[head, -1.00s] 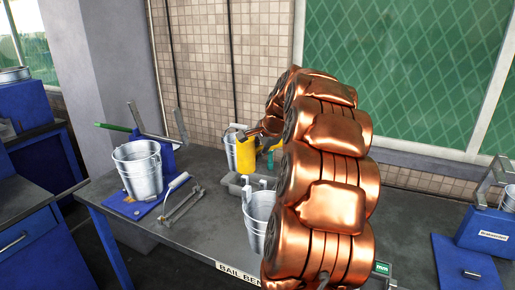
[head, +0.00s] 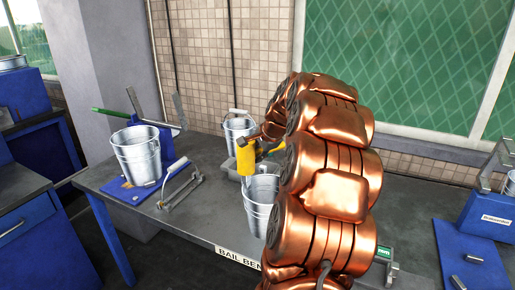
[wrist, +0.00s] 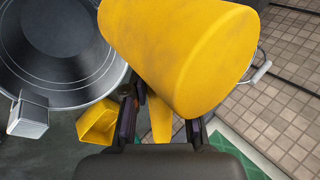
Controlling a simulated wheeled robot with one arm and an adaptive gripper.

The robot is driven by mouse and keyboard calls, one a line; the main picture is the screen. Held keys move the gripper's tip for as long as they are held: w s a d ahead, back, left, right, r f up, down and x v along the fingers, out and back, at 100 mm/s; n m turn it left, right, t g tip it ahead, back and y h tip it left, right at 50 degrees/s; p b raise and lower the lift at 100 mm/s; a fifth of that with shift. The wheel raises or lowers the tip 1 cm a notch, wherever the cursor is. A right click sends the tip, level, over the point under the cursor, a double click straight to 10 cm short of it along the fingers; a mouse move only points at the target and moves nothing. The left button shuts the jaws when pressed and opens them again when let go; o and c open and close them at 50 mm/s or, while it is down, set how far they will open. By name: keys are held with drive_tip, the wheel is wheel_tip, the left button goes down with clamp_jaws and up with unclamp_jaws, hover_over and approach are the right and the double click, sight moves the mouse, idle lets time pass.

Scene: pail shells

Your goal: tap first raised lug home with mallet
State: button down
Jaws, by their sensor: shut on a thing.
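My gripper (wrist: 163,112) is shut on the yellow mallet (wrist: 185,50), whose large head fills the upper middle of the wrist view. In the head view the mallet head (head: 246,158) hangs over the left rim of the front pail (head: 261,205). A pale lug (head: 246,184) stands at that rim, just below the mallet; I cannot tell whether they touch. In the wrist view the round pail (wrist: 60,50) is at upper left, with a grey metal lug (wrist: 28,116) at its edge. My copper arm hides the front pail's right side.
Another pail (head: 239,130) stands behind on the bench (head: 218,218). A pail (head: 137,155) sits on a blue fixture at left, beside a metal tool with a white grip (head: 178,166). A blue press (head: 490,225) stands at right. A yellow piece (wrist: 98,124) lies low in the wrist view.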

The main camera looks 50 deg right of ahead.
drive_tip(key=shift+a+r+p, duration=0.1)
drive_tip(key=shift+r+p, duration=0.7)
drive_tip(key=shift+r, duration=1.15)
drive_tip(key=shift+r, duration=0.15)
drive_tip(key=shift+a+r, duration=0.1)
drive_tip(key=shift+r, duration=0.15)
wheel_tip(320, 180, down, 4)
drive_tip(key=shift+f+b, duration=0.25)
drive_tip(key=shift+b, duration=0.8)
drive_tip(key=shift+r, duration=0.1)
drive_tip(key=shift+r+p, duration=0.7)
drive_tip(key=shift+r, duration=1.25)
